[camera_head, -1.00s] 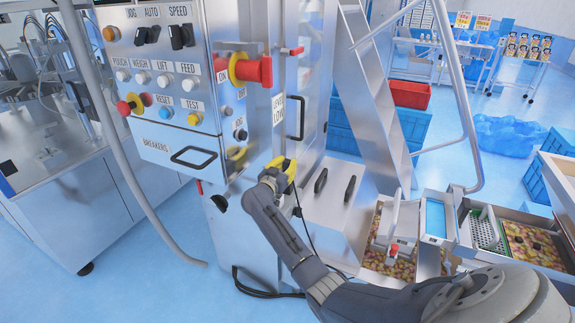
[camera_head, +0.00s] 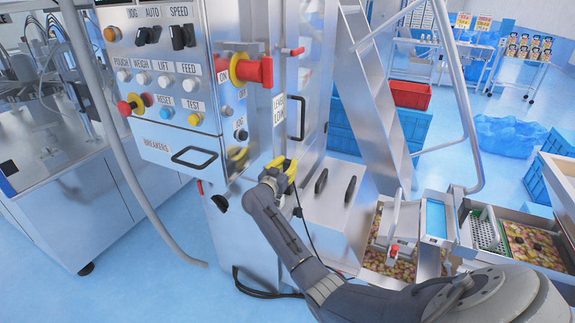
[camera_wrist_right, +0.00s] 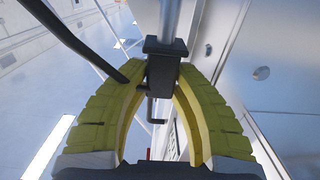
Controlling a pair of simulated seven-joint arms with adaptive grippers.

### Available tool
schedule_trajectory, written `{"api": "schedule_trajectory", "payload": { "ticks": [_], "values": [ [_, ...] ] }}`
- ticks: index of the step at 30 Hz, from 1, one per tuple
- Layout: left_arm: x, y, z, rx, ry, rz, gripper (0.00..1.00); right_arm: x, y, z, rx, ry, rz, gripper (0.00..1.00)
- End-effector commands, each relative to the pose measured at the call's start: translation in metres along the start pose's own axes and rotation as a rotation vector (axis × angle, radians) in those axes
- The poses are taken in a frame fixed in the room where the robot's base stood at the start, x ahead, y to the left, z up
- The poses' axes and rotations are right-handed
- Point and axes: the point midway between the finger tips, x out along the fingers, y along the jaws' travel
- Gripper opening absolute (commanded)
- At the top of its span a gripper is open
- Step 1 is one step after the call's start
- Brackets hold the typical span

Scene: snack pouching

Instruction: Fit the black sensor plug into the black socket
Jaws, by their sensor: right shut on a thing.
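My right gripper (camera_head: 288,168) has yellow fingers and is at the front edge of the steel cabinet, below the LEVEL LOW label. In the right wrist view its fingertips (camera_wrist_right: 162,74) are closed on the black sensor plug (camera_wrist_right: 163,72), a small dark block. A wider black collar (camera_wrist_right: 166,45) sits at the block's upper end, with a grey rod or edge above it. I cannot tell whether this collar belongs to the plug or the socket. The socket cannot be made out for certain in either view. My left gripper is not in view.
A black cable (camera_wrist_right: 78,42) runs to the held plug. The steel cabinet (camera_head: 245,215) carries switches and a red rotary handle (camera_head: 254,71). A steel box with black handles (camera_head: 330,207) stands close to the right of my gripper. A ladder (camera_head: 372,110) rises behind.

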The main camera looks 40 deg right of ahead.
Motion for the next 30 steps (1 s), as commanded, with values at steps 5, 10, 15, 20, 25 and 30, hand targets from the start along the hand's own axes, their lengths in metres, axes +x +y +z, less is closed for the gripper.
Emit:
{"api": "schedule_trajectory", "payload": {
  "ticks": [5,10,15,20,25,30],
  "values": [
    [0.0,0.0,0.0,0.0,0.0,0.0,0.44,0.0049,0.0035,-0.0076,0.0,0.01,0.006,0.01],
    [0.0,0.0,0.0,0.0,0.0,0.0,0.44,0.0054,0.0038,-0.0095,0.0,0.012,0.007,0.01],
    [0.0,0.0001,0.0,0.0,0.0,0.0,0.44,0.0058,0.004,-0.0108,0.0,0.014,0.008,0.01],
    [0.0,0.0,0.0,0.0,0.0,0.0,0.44,0.0061,0.004,-0.0117,0.001,0.015,0.008,0.01],
    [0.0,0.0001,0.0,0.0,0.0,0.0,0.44,0.0074,0.0043,-0.0122,0.002,0.015,0.009,0.01],
    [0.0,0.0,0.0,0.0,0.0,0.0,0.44,0.0074,0.0043,-0.0124,0.002,0.016,0.008,0.01]
  ]
}}
